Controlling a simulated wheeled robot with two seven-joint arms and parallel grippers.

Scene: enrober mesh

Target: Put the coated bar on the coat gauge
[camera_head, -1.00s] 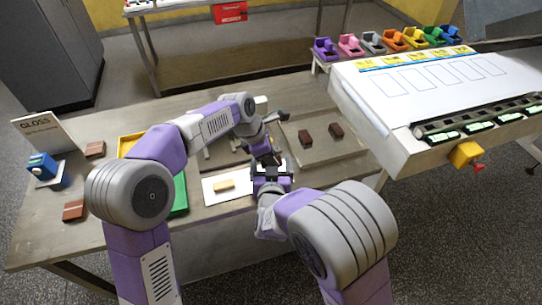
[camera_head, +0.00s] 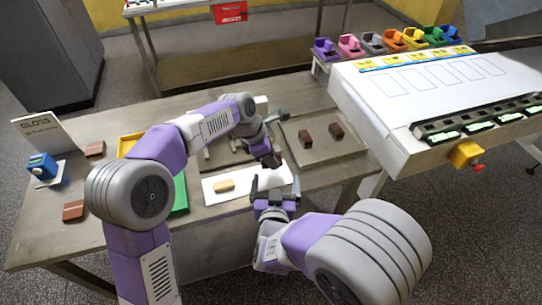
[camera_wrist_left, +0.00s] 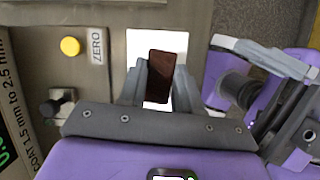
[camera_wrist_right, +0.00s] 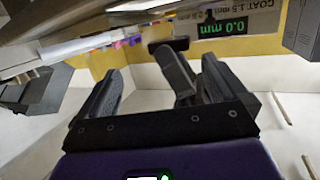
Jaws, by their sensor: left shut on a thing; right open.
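My left gripper (camera_wrist_left: 158,85) is shut on a dark brown coated bar (camera_wrist_left: 160,75), which shows between its fingers in the left wrist view. In the head view the left gripper (camera_head: 271,160) hangs over the right end of a white sheet. The coat gauge's panel (camera_wrist_left: 82,80) has a yellow button, a ZERO label and a black knob, left of the bar in the left wrist view. Its display (camera_wrist_right: 222,28) reads 0.0 mm in the right wrist view. In the head view my left arm hides much of the gauge. My right gripper (camera_head: 273,188) is open, nearer me than the left one.
A tan bar (camera_head: 224,186) lies on the white sheet (camera_head: 250,184). Two brown bars (camera_head: 306,137) (camera_head: 336,130) lie on a grey tray (camera_head: 318,152). A GLOSS sign (camera_head: 42,135), blue device (camera_head: 41,166) and brown blocks (camera_head: 74,210) are at left. A white-topped machine (camera_head: 425,95) stands right.

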